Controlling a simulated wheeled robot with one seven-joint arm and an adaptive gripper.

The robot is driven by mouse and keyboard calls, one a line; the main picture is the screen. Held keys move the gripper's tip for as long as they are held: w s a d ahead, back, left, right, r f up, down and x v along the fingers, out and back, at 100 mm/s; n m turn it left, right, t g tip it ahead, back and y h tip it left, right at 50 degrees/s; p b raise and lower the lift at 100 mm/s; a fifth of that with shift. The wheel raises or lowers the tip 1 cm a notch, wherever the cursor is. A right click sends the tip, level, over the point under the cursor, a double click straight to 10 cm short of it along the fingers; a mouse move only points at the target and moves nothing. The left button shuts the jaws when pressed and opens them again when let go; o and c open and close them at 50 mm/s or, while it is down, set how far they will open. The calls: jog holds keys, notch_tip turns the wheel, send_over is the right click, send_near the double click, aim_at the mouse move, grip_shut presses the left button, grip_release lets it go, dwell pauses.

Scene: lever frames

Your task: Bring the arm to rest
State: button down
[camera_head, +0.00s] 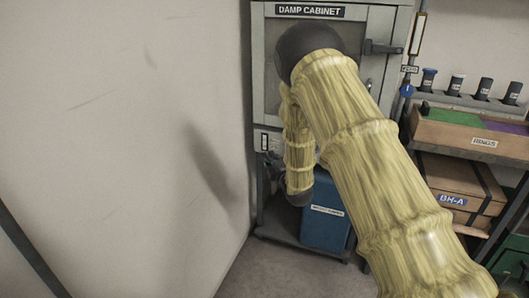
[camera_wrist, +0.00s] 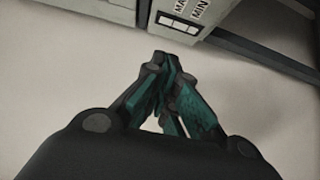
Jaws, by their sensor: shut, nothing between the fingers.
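My arm, in a yellowish sleeve, reaches up from the lower right in the head view and bends at a dark joint in front of the damp cabinet (camera_head: 385,22). Its forearm hangs down beside a blue box. My gripper (camera_wrist: 162,58) shows in the wrist view with its dark and teal fingers together and nothing between them. In the head view the gripper's fingers cannot be made out. In the wrist view a pale wall and the edge of a grey cabinet (camera_wrist: 105,8) lie beyond the fingertips.
A blue box (camera_head: 325,222) stands low under the cabinet. A green case (camera_head: 512,262) sits lower right. The wall at left is bare.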

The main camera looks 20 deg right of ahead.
jog(key=s+a+f+m+g+h, duration=0.15)
jog(key=s+f+m+g, duration=0.6)
jog(key=s+f, duration=1.3)
jog(key=s+a+f+m+g, duration=0.1)
jog(key=s+f+m+g, duration=0.15)
jog(key=s+f, duration=0.4)
jog(key=s+a+f+m+g, duration=0.1)
jog(key=s+f+m, duration=0.2)
jog(key=s, duration=0.7)
jog(key=s+f+m+g, duration=0.2)
jog(key=s+f+m, duration=0.15)
jog(key=s, duration=0.45)
jog(key=s+a+m+g, duration=0.3)
jog(key=s+m+g, duration=0.15)
jog(key=s, duration=1.25)
notch_tip(320, 180, up, 20)
jog(key=n+p, duration=0.1)
jog(key=p, duration=2)
jog(key=shift+w+d+r+h, duration=0.15)
jog(key=shift+w+d+h, duration=0.05)
jog(key=shift+w+h, duration=0.15)
